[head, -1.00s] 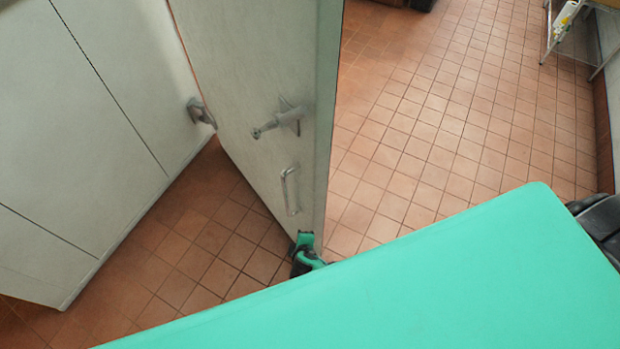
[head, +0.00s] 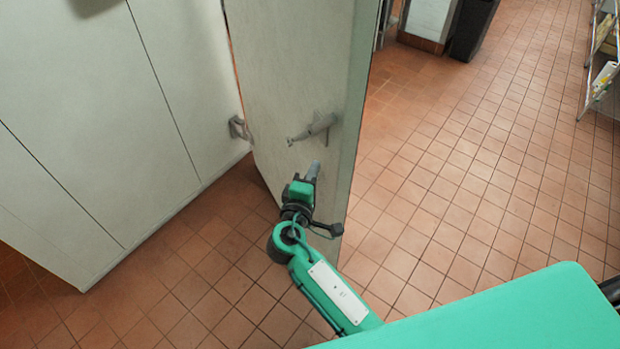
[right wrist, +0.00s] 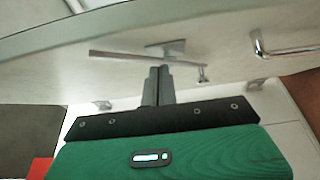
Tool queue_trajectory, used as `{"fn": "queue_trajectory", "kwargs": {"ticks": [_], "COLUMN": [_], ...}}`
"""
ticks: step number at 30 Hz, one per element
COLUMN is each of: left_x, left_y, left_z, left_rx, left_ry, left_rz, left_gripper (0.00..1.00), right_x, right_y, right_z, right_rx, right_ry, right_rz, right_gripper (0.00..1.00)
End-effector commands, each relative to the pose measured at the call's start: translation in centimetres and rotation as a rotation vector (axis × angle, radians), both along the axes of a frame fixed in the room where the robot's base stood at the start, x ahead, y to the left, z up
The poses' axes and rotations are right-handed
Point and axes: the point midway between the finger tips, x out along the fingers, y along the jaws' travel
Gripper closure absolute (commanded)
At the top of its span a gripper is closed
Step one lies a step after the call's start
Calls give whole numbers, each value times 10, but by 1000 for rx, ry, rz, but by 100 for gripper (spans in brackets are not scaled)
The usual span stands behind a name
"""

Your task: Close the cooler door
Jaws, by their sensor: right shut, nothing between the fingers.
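The cooler door (head: 285,70) is a pale panel standing open, swung out from the pale cooler wall, with floor visible on both sides. A metal latch lever (head: 315,128) sticks out from its face; it also shows in the right wrist view (right wrist: 135,55). My right gripper (head: 314,168) is shut and empty, in front of the door face just below the lever. In the right wrist view its fingers (right wrist: 157,84) are together, pointing at the door beneath the lever. I cannot tell if they touch it. A U-shaped pull handle (right wrist: 285,49) sits to the right there; my arm hides it in the head view.
The pale cooler wall (head: 100,120) fills the left, with a metal catch (head: 238,128) near the door. Red tiled floor (head: 480,170) is open to the right. A dark bin (head: 473,28) stands at the back and a wire shelf (head: 603,60) at the far right.

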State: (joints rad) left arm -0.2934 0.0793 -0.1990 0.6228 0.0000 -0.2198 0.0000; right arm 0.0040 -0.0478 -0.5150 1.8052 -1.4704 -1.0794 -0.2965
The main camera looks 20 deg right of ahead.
Motion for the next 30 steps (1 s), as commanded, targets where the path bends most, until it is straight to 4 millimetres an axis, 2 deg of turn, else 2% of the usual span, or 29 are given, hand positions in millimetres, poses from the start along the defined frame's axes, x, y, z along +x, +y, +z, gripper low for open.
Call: {"fn": "queue_trajectory", "kwargs": {"ticks": [1,3,6,10,15,30], "left_x": [-1,-3,-6,-8,-8,-8], "left_y": [0,1,1,2,2,1], "left_z": [10,16,25,34,39,39], "left_rx": [0,1,1,2,2,2], "left_ry": [2,4,8,10,11,11], "left_rz": [0,0,0,0,-1,-2], "left_gripper": [60,60,60,60,60,60], "right_x": [11,24,36,39,41,43], "right_y": [-7,-15,-28,-45,-57,-62], "right_z": [5,6,5,3,1,-1], "right_rx": [-3,-5,-3,-3,1,0], "right_ry": [1,0,2,2,2,2], "right_rz": [-2,0,-1,0,0,3], "right_gripper": [100,100,100,100,100,100]}}
